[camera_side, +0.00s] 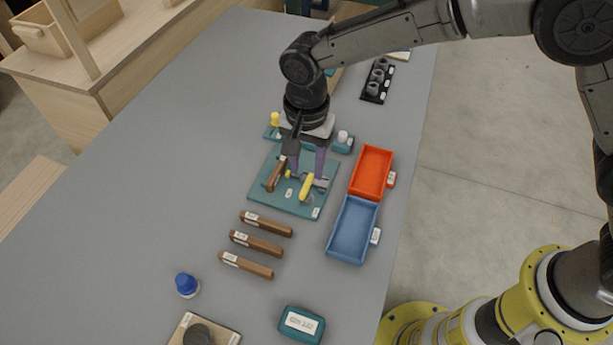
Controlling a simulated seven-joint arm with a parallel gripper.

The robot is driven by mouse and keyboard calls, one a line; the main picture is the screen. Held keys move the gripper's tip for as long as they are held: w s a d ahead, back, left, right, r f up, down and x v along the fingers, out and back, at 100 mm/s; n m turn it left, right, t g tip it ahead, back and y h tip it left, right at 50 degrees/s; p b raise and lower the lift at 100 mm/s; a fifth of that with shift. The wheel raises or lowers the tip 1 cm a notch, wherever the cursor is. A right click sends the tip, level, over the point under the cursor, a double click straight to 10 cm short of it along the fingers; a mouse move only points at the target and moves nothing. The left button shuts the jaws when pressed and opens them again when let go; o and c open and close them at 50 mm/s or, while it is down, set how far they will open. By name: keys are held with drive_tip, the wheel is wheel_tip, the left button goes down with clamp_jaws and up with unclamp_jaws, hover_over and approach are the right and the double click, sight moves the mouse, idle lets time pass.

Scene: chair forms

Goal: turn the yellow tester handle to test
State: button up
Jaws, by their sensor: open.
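The yellow tester handle (306,187) sits on the front right part of a teal board (300,207), next to a small grey fitting. My gripper (307,176) points down over the board, open, with its purple fingers close behind the handle. I cannot tell whether a finger touches the handle. A brown wooden piece (276,174) stands tilted on the left of the board beside the gripper. Small white labels lie on the board, too small to read. The gripper hides the back of the board.
A red tray (371,173) and a blue tray (353,231) stand right of the board. Several brown wooden bars (256,243) lie in front. A blue-capped bottle (187,285) and a teal box (302,324) are nearer. A black holder (377,80) stands behind. The table's left side is clear.

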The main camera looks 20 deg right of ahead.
sight(307, 184)
drive_tip(key=shift+f, duration=2.45)
clamp_jaws()
